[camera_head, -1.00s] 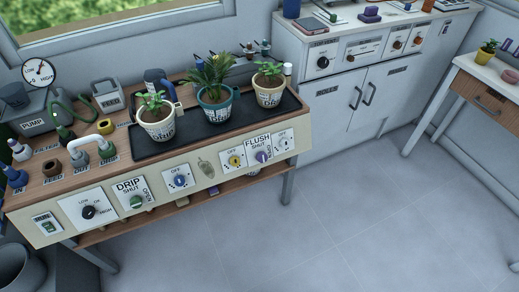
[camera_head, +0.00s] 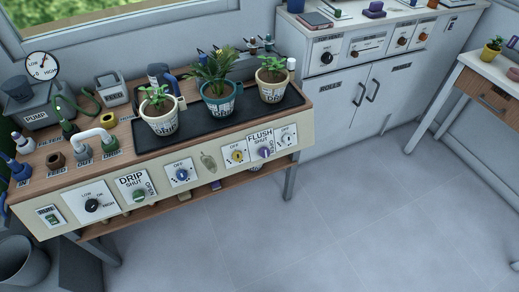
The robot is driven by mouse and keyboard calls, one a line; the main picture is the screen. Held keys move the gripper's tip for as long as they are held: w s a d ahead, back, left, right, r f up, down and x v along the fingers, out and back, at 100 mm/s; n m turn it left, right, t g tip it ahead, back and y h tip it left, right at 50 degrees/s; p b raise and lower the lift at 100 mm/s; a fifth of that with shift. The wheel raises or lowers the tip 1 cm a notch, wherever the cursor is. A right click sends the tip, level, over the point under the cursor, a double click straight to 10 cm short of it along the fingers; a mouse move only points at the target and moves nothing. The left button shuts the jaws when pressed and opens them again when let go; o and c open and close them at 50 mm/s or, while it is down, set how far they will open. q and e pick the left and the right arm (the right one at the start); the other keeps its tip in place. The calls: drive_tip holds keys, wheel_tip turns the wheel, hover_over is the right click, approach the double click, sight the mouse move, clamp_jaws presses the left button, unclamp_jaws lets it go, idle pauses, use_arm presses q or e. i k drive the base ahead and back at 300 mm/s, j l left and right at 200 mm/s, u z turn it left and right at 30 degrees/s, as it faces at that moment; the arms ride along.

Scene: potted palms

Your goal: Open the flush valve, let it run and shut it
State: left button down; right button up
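The flush valve (camera_head: 264,152) is a purple knob on a white plate marked FLUSH, SHUT and OPEN. It sits on the bench's front panel, toward the right, between a yellow knob (camera_head: 237,156) and a small dark knob (camera_head: 286,140) marked OFF. The exact way its handle points is too small to tell. The drip valve (camera_head: 139,195) is a green knob on a similar plate further left. Neither of my grippers shows in the head view.
Three potted plants, including a palm (camera_head: 217,88), stand on the black tray (camera_head: 190,131). A pump (camera_head: 32,108), gauge (camera_head: 42,66) and bottles fill the bench's left end. A bin (camera_head: 22,262) stands below left. The floor (camera_head: 350,230) in front is clear.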

sight(264, 151)
drive_tip(key=u, duration=0.55)
drive_tip(key=i+l+u, duration=0.1)
drive_tip(key=l+u, duration=0.3)
drive_tip(key=i+l+u, duration=0.1)
drive_tip(key=l+u, duration=0.75)
